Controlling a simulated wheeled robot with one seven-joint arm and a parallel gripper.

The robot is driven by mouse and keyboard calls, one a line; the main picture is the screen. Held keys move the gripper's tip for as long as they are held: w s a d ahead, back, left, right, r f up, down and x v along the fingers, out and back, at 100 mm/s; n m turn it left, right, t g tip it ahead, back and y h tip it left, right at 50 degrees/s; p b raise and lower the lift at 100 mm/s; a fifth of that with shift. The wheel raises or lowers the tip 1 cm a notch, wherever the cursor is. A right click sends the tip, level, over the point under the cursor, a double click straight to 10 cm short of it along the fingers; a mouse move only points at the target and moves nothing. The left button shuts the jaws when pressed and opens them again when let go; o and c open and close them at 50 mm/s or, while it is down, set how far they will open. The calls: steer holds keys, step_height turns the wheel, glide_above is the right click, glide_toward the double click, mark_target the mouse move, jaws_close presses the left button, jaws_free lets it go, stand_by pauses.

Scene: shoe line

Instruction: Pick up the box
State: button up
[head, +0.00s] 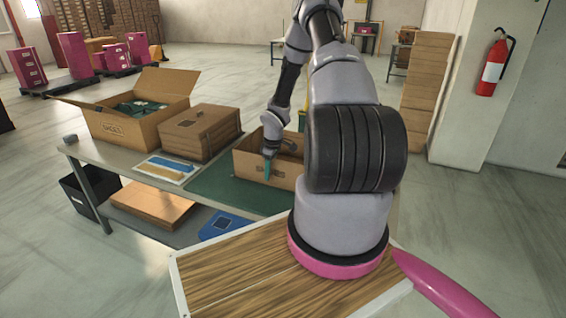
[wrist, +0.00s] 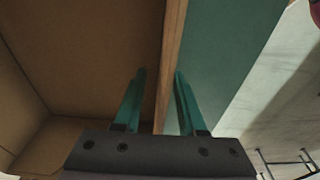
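An open brown cardboard box (head: 288,178) sits on the green mat at the right of the workbench, partly hidden by my arm. My gripper (head: 267,168) is at its near wall, pointing down. In the wrist view my gripper (wrist: 161,75) has its two teal fingers on either side of the upright box wall (wrist: 172,60), one inside the box and one outside. The fingers stand apart, with a visible gap on the inner side, and the outer finger is close to the wall. Which box the task means is not shown by any mark.
On the workbench, a larger open box (head: 125,128) with green contents and a closed box (head: 199,134) stand to the left. A blue-and-tan sheet (head: 168,169) lies in front of them. The green mat (head: 225,192) is bare left of the box.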

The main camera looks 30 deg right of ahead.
jaws_close()
stand_by(1.4)
